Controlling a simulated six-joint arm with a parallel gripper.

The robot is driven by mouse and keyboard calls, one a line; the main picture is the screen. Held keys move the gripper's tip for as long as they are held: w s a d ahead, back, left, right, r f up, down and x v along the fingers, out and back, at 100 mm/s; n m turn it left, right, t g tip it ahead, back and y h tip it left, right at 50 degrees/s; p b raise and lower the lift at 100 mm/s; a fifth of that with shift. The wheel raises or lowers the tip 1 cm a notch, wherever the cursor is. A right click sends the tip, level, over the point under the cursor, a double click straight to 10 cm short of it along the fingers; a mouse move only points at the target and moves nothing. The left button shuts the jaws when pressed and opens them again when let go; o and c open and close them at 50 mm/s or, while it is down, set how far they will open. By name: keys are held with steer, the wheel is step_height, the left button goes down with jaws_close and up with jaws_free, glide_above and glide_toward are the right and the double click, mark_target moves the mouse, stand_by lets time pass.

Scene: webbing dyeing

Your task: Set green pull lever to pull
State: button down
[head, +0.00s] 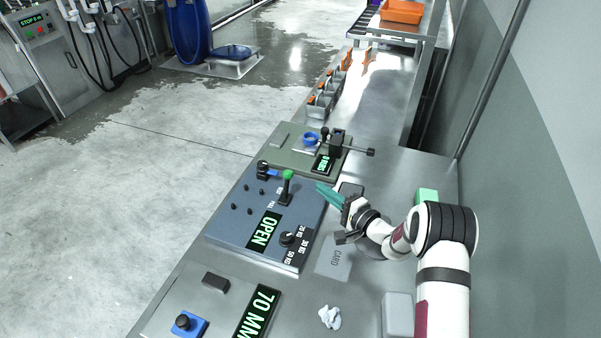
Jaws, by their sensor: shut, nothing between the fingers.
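The green pull lever (288,176) has a green knob on a dark stem and stands upright on the blue-grey control panel (225,229). A small label lies on the panel beside it, too small to read surely. My gripper (320,187) has teal fingers, shut and empty, pointing left toward the lever. Its tips are a short way right of the lever and appear apart from it. The panel's lit display (263,231) reads OPEN.
A dial (288,239) with weight marks sits at the panel's near right. A second lever (263,168) stands left of the green one. A green-grey device (285,146) is behind. A card (334,259) and crumpled white scrap (329,317) lie on the steel bench.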

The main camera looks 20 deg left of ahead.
glide_above(300, 192)
steer(key=shift+f, duration=0.45)
steer(key=shift+s+r+n, duration=0.25)
steer(key=shift+s+n, duration=0.15)
steer(key=shift+n, duration=0.1)
steer(key=shift+s+r+n+t+y, duration=0.1)
steer(key=shift+s+n+t+y, duration=0.2)
steer(key=shift+s+n+y, duration=0.15)
steer(key=s+n, duration=0.1)
steer(key=n+y, duration=0.1)
steer(key=s+n, duration=0.1)
steer(key=shift+s+r+n+y, duration=0.25)
steer(key=shift+s+n+y, duration=0.05)
steer(key=shift+n+y, duration=0.05)
steer(key=shift+s, duration=1.05)
steer(key=shift+s+d, duration=0.1)
